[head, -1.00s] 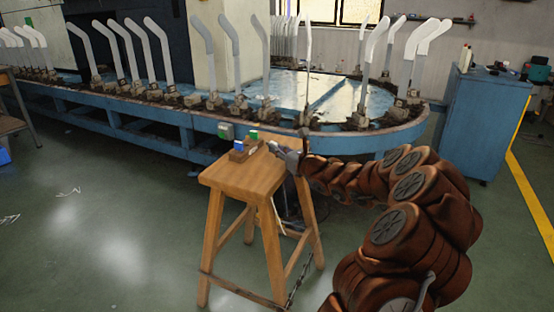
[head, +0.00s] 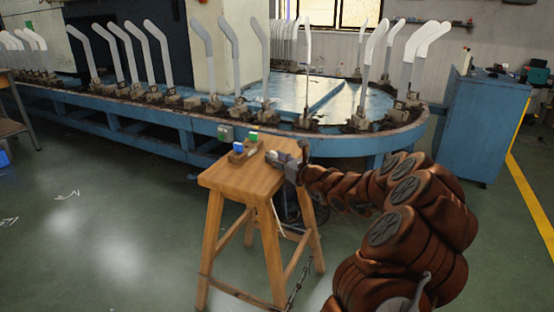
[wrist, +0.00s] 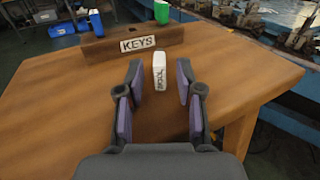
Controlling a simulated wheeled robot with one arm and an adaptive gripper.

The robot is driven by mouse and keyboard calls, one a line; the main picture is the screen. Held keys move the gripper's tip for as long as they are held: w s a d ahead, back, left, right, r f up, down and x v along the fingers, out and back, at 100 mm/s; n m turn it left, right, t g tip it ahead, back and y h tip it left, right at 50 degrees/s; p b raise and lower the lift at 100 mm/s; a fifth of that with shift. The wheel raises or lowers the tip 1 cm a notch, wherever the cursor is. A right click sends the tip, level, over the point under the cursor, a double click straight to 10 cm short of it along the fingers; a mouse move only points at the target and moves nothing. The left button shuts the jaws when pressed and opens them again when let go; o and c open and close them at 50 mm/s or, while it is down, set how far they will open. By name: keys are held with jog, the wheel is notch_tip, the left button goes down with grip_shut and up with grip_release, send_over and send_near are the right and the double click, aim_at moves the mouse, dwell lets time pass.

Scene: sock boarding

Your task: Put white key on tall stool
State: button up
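My gripper is open and both fingers are apart from the key. In the head view my gripper (head: 284,163) is low over the right edge of the stool (head: 238,178), and the key cannot be told clearly from the fingers there. Whether the key rests fully on the wood is hard to tell.
A wooden holder marked KEYS (wrist: 115,45) stands on the stool just beyond the key, with a blue key (wrist: 95,22) and a green key (wrist: 161,12). The blue boarding machine (head: 330,142) runs close behind the stool. Open floor (head: 100,240) lies to the left.

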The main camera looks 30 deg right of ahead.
jog(key=shift+s+r, duration=0.1)
jog(key=shift+r, duration=0.1)
jog(key=s+d+p, duration=0.1)
jog(key=s+p, duration=0.1)
jog(key=s, duration=0.9)
jog(key=shift+s+d, duration=0.3)
jog(key=shift+d, duration=0.05)
